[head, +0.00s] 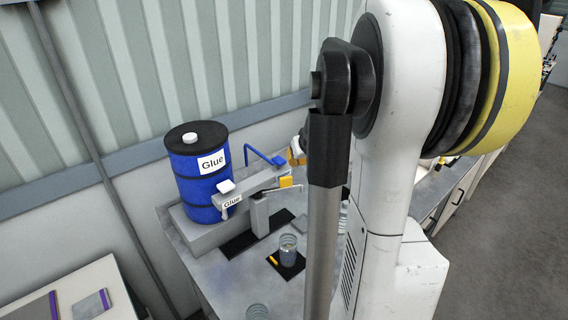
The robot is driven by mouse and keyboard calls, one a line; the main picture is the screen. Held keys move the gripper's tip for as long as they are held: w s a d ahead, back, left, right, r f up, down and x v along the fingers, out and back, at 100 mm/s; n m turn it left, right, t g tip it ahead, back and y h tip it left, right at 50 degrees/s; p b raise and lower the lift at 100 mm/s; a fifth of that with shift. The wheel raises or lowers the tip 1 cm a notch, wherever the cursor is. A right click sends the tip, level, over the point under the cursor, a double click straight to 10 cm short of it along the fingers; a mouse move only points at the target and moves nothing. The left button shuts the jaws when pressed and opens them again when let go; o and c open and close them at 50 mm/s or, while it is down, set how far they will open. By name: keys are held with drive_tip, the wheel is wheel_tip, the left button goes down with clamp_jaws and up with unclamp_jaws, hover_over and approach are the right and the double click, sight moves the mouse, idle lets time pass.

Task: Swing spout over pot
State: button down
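A grey spout beam (255,188) with a "Glue" tag crosses in front of a blue drum (205,172), also labelled "Glue". My arm hides the rest, so the fingers cannot be made out.
A small yellow item (272,261) lies by the pot. A pale table (75,290) stands at lower left. A ribbed wall closes the back.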

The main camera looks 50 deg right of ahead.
sight(289, 172)
drive_tip(key=shift+f, duration=0.1)
drive_tip(key=b+x, duration=0.1)
drive_tip(key=x, duration=0.9)
drive_tip(key=shift+a, duration=0.1)
drive_tip(key=shift+s+a+m+g+h+b, duration=0.2)
drive_tip(key=shift+s+a+m+h+b, duration=0.15)
drive_tip(key=shift+s+m, duration=0.3)
drive_tip(key=shift+s+a+m+g+h+b, duration=0.2)
drive_tip(key=shift+s+a+m+h+b, duration=0.15)
drive_tip(key=shift+s+m, duration=0.25)
drive_tip(key=s+a+m+g+h+b, duration=0.2)
drive_tip(key=s+a+m+g, duration=0.3)
drive_tip(key=a+m, duration=0.5)
drive_tip(key=shift+s+a+g+b, duration=0.15)
drive_tip(key=shift+s+g+b, duration=0.15)
drive_tip(key=shift+g+b, duration=0.25)
